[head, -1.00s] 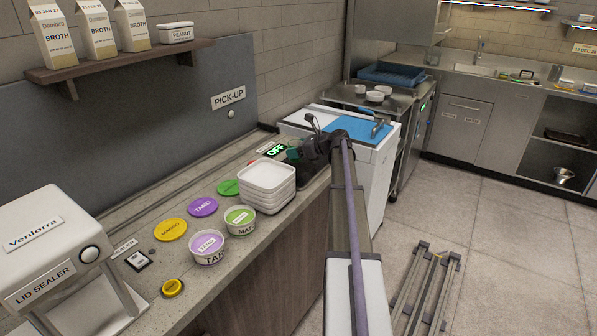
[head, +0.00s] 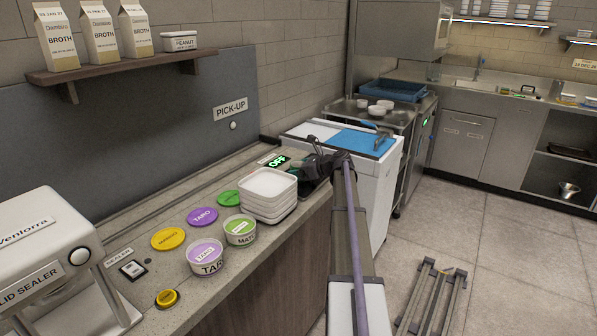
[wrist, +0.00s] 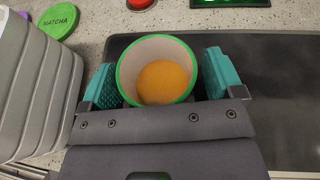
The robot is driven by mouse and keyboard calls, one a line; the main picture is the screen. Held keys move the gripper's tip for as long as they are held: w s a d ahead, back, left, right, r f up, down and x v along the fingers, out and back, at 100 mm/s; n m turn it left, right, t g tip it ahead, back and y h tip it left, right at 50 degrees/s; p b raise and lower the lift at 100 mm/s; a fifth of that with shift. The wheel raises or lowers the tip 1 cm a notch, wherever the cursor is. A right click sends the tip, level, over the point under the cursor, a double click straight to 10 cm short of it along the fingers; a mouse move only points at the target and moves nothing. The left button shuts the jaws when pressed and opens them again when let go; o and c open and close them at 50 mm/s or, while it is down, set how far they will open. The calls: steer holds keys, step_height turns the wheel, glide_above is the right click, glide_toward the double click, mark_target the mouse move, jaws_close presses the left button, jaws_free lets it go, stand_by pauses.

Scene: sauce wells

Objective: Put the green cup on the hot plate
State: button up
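The green cup (wrist: 157,70), white inside with a green rim and orange contents, sits between the teal fingers of my gripper (wrist: 163,82) in the wrist view. The fingers lie close on both sides of it, with a thin gap showing at the right rim. The dark hot plate (wrist: 275,100) lies beneath and to the right. I cannot tell whether the cup's base touches it. In the head view my gripper (head: 296,170) is at the far end of the counter, by the green OFF display (head: 277,162); the cup is not clear there.
A stack of white trays (head: 268,195) stands close left of my gripper. Tubs marked TARO (head: 206,258) and MATCHA (head: 240,230), several coloured lids and a lid sealer (head: 45,250) are nearer on the counter. A white unit with a blue top (head: 355,140) stands beyond.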

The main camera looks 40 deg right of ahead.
steer(key=shift+r+p, duration=0.3)
steer(key=p+v, duration=0.4)
steer(key=v, duration=0.8)
steer(key=shift+f, duration=0.1)
